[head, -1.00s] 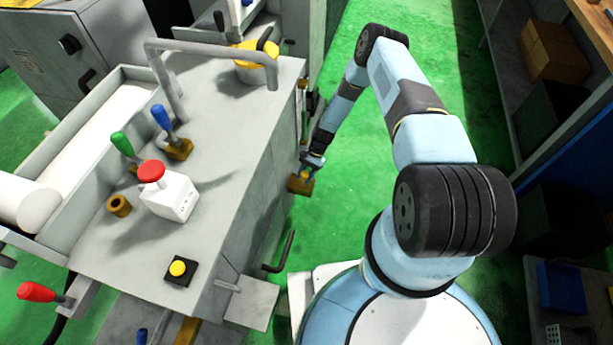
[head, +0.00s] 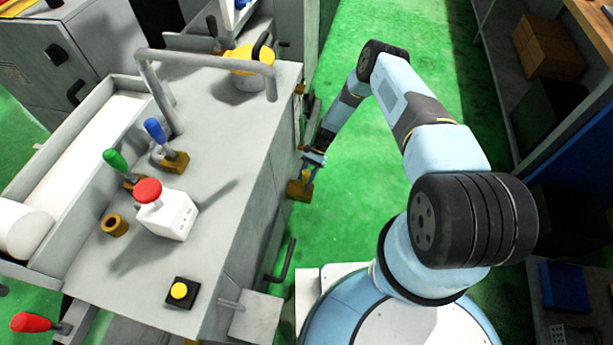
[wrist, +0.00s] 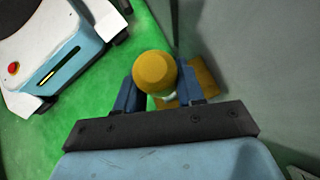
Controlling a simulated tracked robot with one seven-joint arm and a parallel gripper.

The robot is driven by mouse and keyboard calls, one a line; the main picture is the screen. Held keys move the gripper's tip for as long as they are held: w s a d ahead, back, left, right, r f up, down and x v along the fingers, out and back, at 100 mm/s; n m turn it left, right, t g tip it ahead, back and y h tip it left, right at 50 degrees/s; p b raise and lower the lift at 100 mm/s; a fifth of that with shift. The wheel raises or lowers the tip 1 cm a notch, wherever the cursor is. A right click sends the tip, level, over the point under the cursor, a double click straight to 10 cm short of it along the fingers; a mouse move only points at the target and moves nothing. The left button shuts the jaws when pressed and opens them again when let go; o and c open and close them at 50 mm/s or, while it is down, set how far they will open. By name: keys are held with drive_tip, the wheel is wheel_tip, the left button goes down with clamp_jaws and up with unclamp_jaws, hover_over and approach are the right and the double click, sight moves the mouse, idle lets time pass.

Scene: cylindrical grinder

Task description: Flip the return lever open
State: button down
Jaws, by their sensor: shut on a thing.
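The return lever has a yellow rounded knob (wrist: 155,70) and a brass-coloured base block (head: 299,190) on the side wall of the grey machine, low beside my arm. In the wrist view the knob stands between the two blue fingers of my gripper (wrist: 157,90), and the base block (wrist: 200,82) shows behind it to the right. My gripper (head: 314,157) is shut on the lever. In the head view the gripper is small and the lever is partly hidden, so its exact tilt is hard to tell.
The machine top (head: 235,140) carries a red mushroom button (head: 148,191), green and blue levers and a bent grey pipe. A black hook handle (head: 283,262) sticks out of the machine's side near my base. Green floor (head: 400,190) is free to the right, before the shelves.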

drive_tip(key=c, duration=1)
unclamp_jaws()
drive_tip(key=shift+w+d+f, duration=0.15)
drive_tip(key=shift+d, duration=0.1)
drive_tip(key=shift+o, duration=1.1)
drive_tip(key=shift+a, duration=0.15)
drive_tip(key=v, duration=1.3)
drive_tip(key=shift+w+r, duration=0.15)
drive_tip(key=shift+r, duration=0.15)
